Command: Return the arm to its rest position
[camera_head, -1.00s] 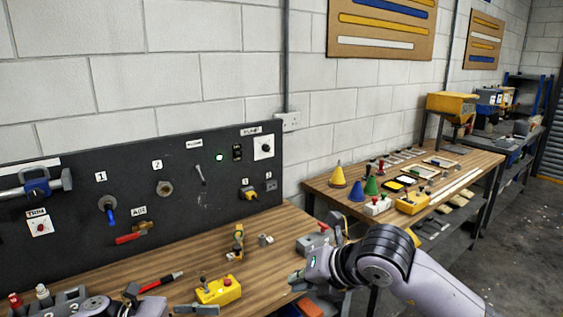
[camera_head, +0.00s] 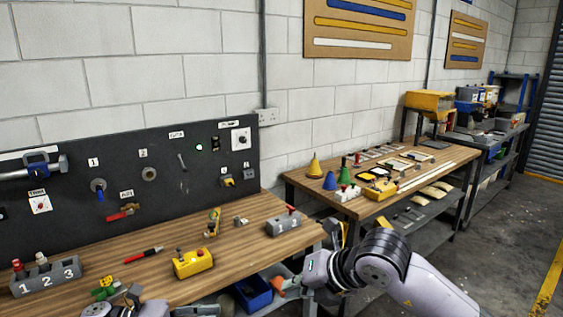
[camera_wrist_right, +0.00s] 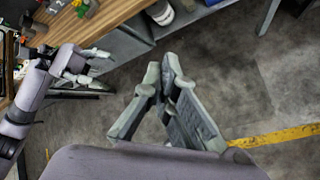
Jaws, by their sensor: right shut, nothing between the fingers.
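My right arm (camera_head: 385,268) comes in from the lower right in the head view. Its gripper (camera_head: 291,288) hangs low, in front of the workbench's right end and below the top. In the right wrist view the fingers (camera_wrist_right: 166,78) are together at the tips with nothing between them, above the grey floor. My left gripper (camera_head: 198,309) shows only partly at the bottom edge of the head view. In the right wrist view the left gripper (camera_wrist_right: 93,66) shows with its fingers apart and empty, close to the bench edge.
The wooden workbench (camera_head: 150,270) bears a yellow box (camera_head: 193,263), a grey block (camera_head: 284,224) and a numbered grey block (camera_head: 45,278). A blue bin (camera_head: 252,293) sits below its right end. A second bench (camera_head: 440,165) stands behind right. Floor at right is clear.

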